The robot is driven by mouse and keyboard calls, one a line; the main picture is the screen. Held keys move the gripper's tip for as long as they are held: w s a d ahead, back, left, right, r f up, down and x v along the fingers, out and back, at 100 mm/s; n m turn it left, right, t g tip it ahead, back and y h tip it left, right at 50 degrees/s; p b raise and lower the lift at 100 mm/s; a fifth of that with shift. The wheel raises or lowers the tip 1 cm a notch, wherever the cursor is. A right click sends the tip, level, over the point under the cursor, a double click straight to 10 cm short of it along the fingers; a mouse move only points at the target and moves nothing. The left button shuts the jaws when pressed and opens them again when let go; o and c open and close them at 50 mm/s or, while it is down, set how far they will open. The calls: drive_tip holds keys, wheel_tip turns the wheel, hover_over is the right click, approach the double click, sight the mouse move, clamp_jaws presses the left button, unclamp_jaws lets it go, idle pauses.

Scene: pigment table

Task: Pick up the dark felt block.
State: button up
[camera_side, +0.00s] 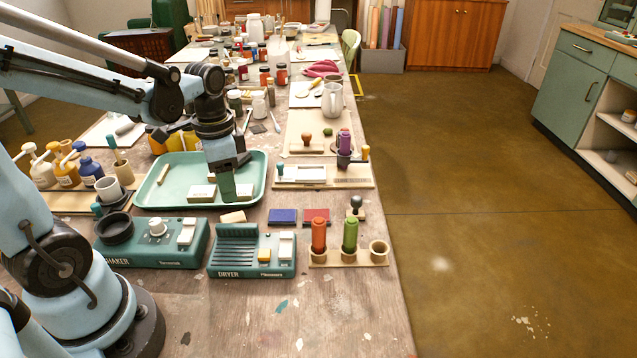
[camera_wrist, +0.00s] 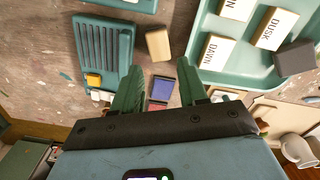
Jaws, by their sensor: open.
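The dark felt block appears to be the plain dark grey block (camera_wrist: 294,59) in the green tray (camera_wrist: 206,72) at the right of the wrist view, beside the cream block labelled DUSK (camera_wrist: 276,29). I cannot make it out in the side view, where my gripper covers part of the tray (camera_side: 148,195). My gripper (camera_side: 236,192) hangs over the tray's near right part. In the wrist view its two green fingers (camera_wrist: 160,74) are apart, with nothing held between them. The dark block lies to their right, apart from them.
A cream DAWN block (camera_wrist: 216,51) lies in the tray. A tan block (camera_wrist: 159,44) lies on the table near the dryer (camera_side: 252,252). Blue (camera_side: 282,216) and red (camera_side: 316,216) pads lie nearby. The shaker (camera_side: 150,245) and a stamp rack (camera_side: 348,257) stand close.

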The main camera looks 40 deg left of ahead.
sight(233, 218)
drive_tip(key=shift+d+f, duration=0.1)
drive_tip(key=shift+f, duration=3.95)
drive_tip(key=shift+c, duration=0.3)
drive_tip(key=c, duration=0.7)
drive_tip(key=shift+r, duration=0.15)
wheel_tip(233, 218, up, 10)
